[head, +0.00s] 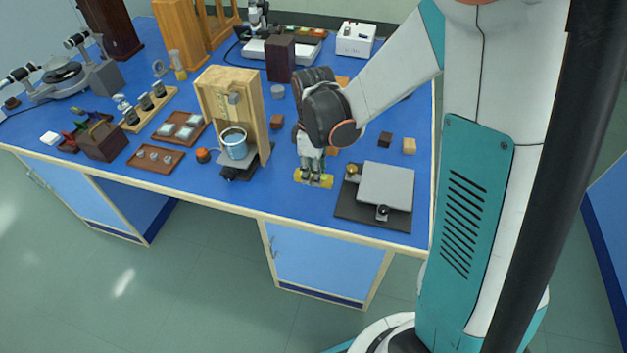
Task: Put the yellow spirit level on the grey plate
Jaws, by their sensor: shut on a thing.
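The yellow spirit level (325,182) is low over or on the blue bench top, near its front edge; I cannot tell whether it touches the surface. My gripper (313,172) points down from above and is shut on the spirit level, hiding part of its middle. The grey plate (387,184) lies just to the right of the level. Nothing lies on the plate.
Small wooden blocks (409,146) and a dark block (385,139) lie behind the plate. Brown trays (155,158) are further left. The bench's front edge (300,225) is close.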

